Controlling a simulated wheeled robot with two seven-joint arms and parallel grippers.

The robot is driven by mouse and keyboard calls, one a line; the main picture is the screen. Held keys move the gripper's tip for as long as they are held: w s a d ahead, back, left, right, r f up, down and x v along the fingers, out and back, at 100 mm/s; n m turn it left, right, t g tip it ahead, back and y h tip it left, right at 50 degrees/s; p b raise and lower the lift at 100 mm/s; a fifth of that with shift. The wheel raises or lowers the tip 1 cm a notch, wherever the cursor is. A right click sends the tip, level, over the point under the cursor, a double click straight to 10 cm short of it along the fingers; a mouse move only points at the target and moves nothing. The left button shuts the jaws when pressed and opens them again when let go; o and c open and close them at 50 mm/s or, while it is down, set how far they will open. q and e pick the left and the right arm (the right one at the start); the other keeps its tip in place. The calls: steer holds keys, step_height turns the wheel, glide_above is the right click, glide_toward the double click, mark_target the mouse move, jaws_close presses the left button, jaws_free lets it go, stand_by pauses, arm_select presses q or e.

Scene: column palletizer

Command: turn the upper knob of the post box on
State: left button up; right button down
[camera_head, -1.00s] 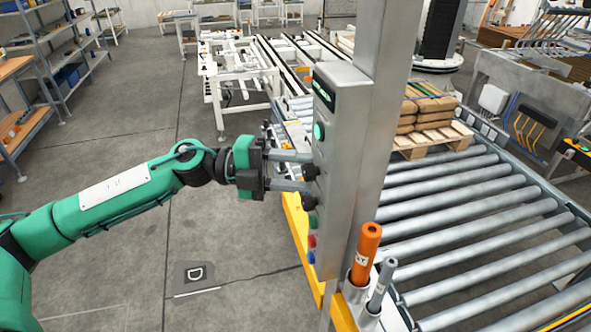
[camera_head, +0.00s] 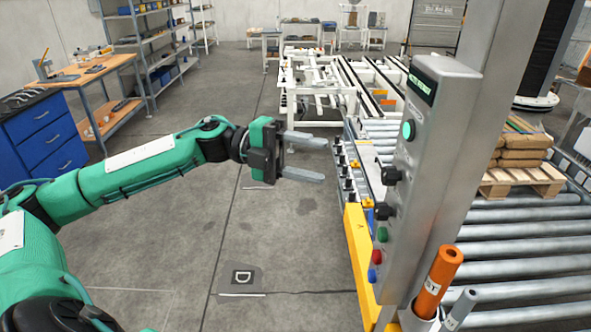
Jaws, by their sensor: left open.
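The grey post box (camera_head: 430,160) is fixed to the metal post on the right, with its panel facing left. My left gripper (camera_head: 318,160) is open and empty, pointing right. A clear gap lies between its fingertips and the panel in the picture. The exact angle of the upper knob is too small to tell. My right gripper is not in view.
A yellow rail (camera_head: 358,250) runs below the box. An orange tube (camera_head: 438,282) and a grey tube (camera_head: 460,308) stand in holders at the post's foot. A roller conveyor (camera_head: 520,240) and a pallet with sacks (camera_head: 520,178) are at right. Floor around the gripper is free.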

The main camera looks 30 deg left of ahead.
arm_select(q)
steer(key=shift+s+a+b, duration=0.15)
steer(key=shift+a+b, duration=0.1)
steer(key=shift+a, duration=0.4)
steer(key=shift+s+a+b, duration=0.15)
steer(key=shift+a+b, duration=0.1)
steer(key=shift+a, duration=0.4)
